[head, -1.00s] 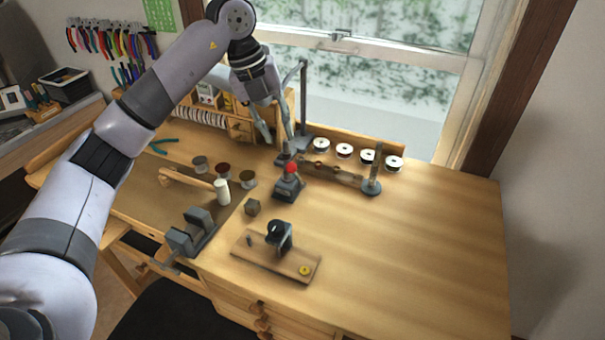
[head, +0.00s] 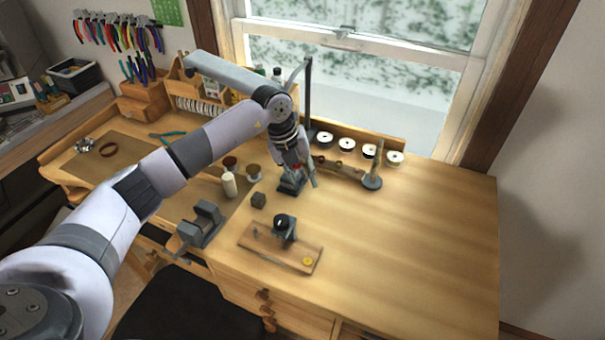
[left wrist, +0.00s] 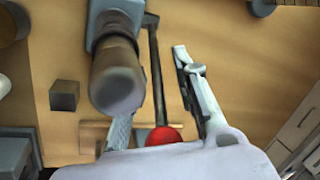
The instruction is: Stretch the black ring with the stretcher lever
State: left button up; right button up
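The stretcher stands on the table in the head view, with its dark base (head: 291,187) below my left gripper (head: 302,172). In the left wrist view its upright post (left wrist: 117,80) has a brown body and a grey end. Its lever (left wrist: 154,70) is a dark rod with a red ball (left wrist: 163,136). My left gripper (left wrist: 153,85) is open, its fingers on either side of the rod and ball. The post hides part of one finger. Whether the fingers touch the lever I cannot tell. I cannot pick out the black ring with certainty. My right gripper is not in view.
A small dark cube (head: 259,200) and a vise (head: 202,224) lie left of a wooden board (head: 268,250) with a black fixture. Several spools (head: 347,145) line the back edge near a grey post (head: 374,173). The table's right side is clear.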

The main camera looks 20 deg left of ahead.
pick_arm(q)
grip_shut()
dwell(0.3)
dwell(0.6)
